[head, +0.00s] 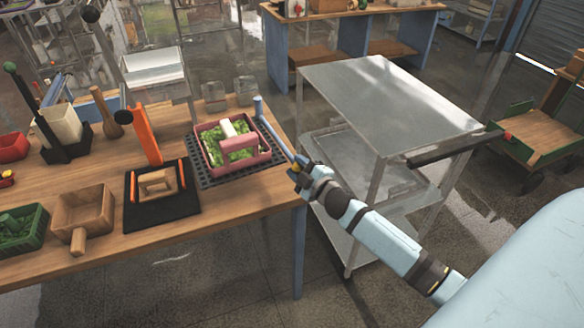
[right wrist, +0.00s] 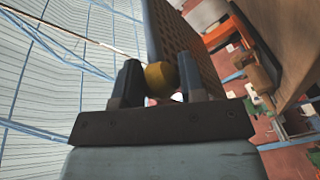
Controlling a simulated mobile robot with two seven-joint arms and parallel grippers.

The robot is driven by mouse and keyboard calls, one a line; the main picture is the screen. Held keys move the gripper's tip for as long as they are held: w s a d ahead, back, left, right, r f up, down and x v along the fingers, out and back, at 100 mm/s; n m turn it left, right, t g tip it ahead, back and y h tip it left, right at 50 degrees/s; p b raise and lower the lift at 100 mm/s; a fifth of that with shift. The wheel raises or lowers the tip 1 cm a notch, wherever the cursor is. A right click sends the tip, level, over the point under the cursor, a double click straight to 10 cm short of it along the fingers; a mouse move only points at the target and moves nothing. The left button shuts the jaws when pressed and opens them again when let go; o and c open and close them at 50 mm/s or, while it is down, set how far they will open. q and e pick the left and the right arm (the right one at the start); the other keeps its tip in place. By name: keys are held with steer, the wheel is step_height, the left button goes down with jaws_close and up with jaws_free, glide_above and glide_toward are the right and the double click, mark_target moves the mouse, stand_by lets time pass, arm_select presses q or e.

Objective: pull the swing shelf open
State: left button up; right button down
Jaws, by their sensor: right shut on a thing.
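The swing shelf is a dark perforated plate (head: 205,181) that lies over the right end of the wooden table, beside a blue post (head: 258,108). A pink crate (head: 262,157) with green contents and a pink handle stands on it. My right gripper (head: 298,165) is at the shelf's right front side, just past the table's edge. In the right wrist view its two fingers (right wrist: 160,76) are shut on a yellow round knob (right wrist: 158,83), beside a perforated panel (right wrist: 186,38). In the head view the gripper mostly hides the knob. My left gripper is not in view.
On the table (head: 235,205) are a black mat (head: 150,213), a wooden box (head: 84,214) and a green crate (head: 22,232). Floor shows between table and cart.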

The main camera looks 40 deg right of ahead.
steer(key=w+d+n+g+y+b, duration=0.1)
steer(key=d+n+y, duration=0.4)
steer(key=d, duration=0.8)
steer(key=shift+d+g+y+b, duration=0.15)
steer(key=shift+g+y+b, duration=0.6)
steer(key=shift+y, duration=0.85)
steer(key=c, duration=0.7)
jaws_free()
steer(key=shift+r, duration=0.1)
step_height(320, 180, up, 20)
steer(key=shift+f+b, duration=0.1)
steer(key=shift+b, duration=0.5)
